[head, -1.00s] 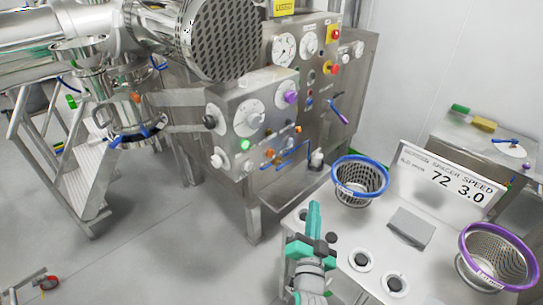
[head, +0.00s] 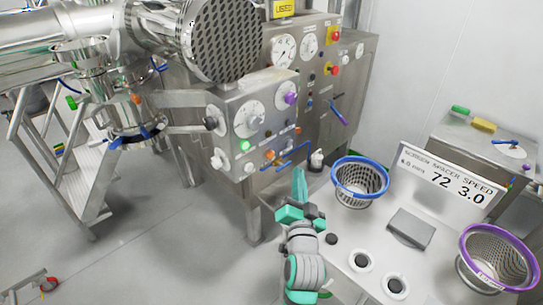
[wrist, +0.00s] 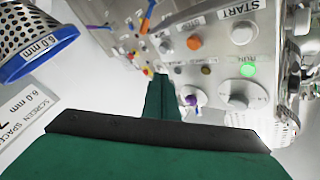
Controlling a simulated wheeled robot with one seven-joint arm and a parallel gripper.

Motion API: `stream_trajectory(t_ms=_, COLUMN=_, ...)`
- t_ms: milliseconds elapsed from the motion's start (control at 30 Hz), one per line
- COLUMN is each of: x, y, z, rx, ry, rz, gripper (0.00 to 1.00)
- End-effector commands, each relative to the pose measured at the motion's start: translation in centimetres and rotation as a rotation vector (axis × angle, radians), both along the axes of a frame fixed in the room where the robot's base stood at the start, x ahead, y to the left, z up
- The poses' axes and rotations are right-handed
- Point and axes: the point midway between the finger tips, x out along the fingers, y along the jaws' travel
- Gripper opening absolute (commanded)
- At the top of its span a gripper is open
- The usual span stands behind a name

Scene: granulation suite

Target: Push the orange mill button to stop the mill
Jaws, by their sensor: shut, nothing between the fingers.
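The orange mill button (head: 269,154) is on the front of the steel control box, right of a lit green lamp (head: 244,145). In the wrist view the orange button (wrist: 194,42) sits by a STOP label, with a white button (wrist: 243,32) by START and the green lamp (wrist: 247,70) by RUN. My gripper (head: 299,174) is shut and empty, its fingers pointing up, in front of and below right of the button in the head view. The fingertips (wrist: 161,80) look apart from the panel in the wrist view. The button is unobstructed.
A blue-rimmed screen basket (head: 360,185), a grey block (head: 411,228) and a sign (head: 452,180) stand on the bench right of my gripper. A blue handle (head: 293,155) juts out beside the orange button. A purple knob (wrist: 190,100) shows near my fingers.

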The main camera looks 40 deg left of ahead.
Motion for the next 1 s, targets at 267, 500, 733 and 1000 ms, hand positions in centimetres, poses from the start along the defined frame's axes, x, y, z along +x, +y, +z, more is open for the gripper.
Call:
stream_trajectory(t_ms=267, x=0.2, y=3.6, z=0.1, rx=0.0, ry=-0.002, rz=0.003, gripper=0.0)
stream_trajectory(t_ms=500, x=0.4, y=6.2, z=0.0, rx=-0.001, ry=-0.001, rz=0.002, gripper=0.0)
stream_trajectory(t_ms=733, x=0.5, y=7.3, z=0.1, rx=-0.001, ry=-0.002, rz=0.001, gripper=0.0)
stream_trajectory(t_ms=1000, x=0.6, y=7.5, z=0.0, rx=0.0, ry=-0.001, rz=-0.001, gripper=0.0)
